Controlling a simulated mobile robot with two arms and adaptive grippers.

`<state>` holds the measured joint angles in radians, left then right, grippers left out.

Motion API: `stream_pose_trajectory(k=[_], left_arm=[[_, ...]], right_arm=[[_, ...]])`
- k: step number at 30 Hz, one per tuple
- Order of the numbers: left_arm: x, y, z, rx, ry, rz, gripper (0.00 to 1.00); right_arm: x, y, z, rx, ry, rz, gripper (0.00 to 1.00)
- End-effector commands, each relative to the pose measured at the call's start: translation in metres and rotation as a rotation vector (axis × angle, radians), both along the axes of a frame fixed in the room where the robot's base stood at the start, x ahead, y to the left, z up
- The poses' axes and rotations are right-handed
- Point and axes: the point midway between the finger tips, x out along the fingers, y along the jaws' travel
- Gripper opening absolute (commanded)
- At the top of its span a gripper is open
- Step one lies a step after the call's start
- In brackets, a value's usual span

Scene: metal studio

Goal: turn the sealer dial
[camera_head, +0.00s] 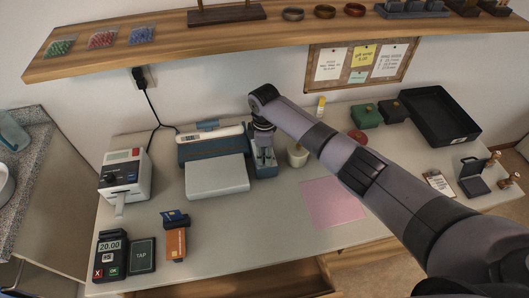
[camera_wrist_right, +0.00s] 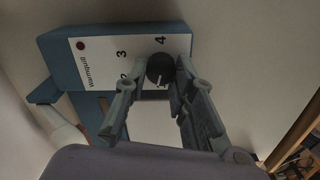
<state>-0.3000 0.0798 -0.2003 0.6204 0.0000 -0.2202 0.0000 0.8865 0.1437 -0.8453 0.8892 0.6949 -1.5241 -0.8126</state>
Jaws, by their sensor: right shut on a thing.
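The blue sealer (camera_head: 200,150) stands near the back of the counter, left of centre, with a pale flat plate in front of it. Its white end panel (camera_wrist_right: 95,65) fills the upper part of the right wrist view and carries numbers, with 3 and 4 clear, and a red dot. The black round dial (camera_wrist_right: 160,69) sits on that panel. My right gripper (camera_wrist_right: 158,74) has one finger on each side of the dial and is shut on it. In the head view the right gripper (camera_head: 264,161) covers the sealer's right end and hides the dial. My left gripper is not in view.
A white label machine (camera_head: 125,173) stands to the left, a card terminal (camera_head: 110,256) at front left. A cream cup (camera_head: 297,155) is close right of my gripper. A pink sheet (camera_head: 332,202) lies further right. A wooden shelf (camera_head: 250,38) hangs above.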

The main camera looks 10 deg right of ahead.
Motion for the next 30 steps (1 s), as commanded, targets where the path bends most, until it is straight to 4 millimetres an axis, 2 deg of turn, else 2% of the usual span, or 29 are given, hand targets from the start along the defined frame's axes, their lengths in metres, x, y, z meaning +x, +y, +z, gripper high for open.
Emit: stream_pose_trajectory(k=[12, 30], left_arm=[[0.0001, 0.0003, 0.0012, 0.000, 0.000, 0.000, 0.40], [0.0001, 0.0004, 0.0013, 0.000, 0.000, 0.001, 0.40]], right_arm=[[-0.0001, 0.0008, 0.0011, 0.001, -0.003, 0.222, 0.00], [0.0000, 0.0006, 0.0014, 0.001, -0.003, 0.265, 0.00]])
